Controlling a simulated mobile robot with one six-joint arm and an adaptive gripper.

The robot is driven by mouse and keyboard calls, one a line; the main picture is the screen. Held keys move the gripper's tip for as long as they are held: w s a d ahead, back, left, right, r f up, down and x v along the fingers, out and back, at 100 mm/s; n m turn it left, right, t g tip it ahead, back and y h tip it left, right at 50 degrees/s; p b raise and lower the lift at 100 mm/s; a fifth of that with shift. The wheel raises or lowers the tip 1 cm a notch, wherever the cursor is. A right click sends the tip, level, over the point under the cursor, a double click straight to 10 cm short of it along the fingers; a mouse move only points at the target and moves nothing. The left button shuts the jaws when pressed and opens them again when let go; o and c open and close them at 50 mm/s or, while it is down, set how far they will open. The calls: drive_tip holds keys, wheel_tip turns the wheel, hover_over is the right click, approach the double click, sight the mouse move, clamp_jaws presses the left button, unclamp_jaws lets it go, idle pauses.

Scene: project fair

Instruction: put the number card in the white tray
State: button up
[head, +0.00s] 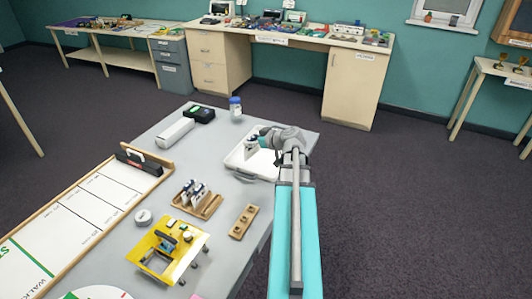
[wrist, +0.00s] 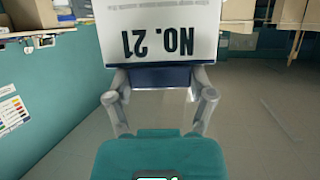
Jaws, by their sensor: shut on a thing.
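The number card (wrist: 160,38) is white with "NO. 21" in dark print, upside down in the wrist view, with a dark blue lower part. My gripper (wrist: 160,95) is shut on that blue part. In the head view my gripper (head: 262,141) is over the white tray (head: 236,162), at the right end of the grey table. The card shows only as a small white and dark piece (head: 251,146) at my fingertips. The arm hides part of the tray. I cannot tell whether the card touches the tray.
A jar with a blue lid (head: 235,108) stands just behind the tray. A black box (head: 199,114) and a white box (head: 175,132) lie to the left. A wooden rack (head: 197,202), a wooden block with holes (head: 243,221) and a yellow stand (head: 153,262) are nearer.

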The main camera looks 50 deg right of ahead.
drive_tip(key=s+d+n+y, duration=0.2)
drive_tip(key=s, duration=0.5)
drive_tip(key=shift+y, duration=0.4)
drive_tip(key=shift+s, duration=0.1)
drive_tip(key=w+d+f+b, duration=0.7)
drive_tip(key=w+f+b, duration=0.2)
drive_tip(key=w, duration=0.1)
drive_tip(key=shift+w+d, duration=0.35)
drive_tip(key=shift+d, duration=0.05)
drive_tip(key=shift+w+d+f+b, duration=0.15)
drive_tip(key=shift+f+b, duration=0.85)
drive_tip(key=shift+b, duration=0.05)
drive_tip(key=shift+w+d+f+b, duration=0.1)
drive_tip(key=shift+w+f+b, duration=0.05)
drive_tip(key=shift+f+b, duration=0.85)
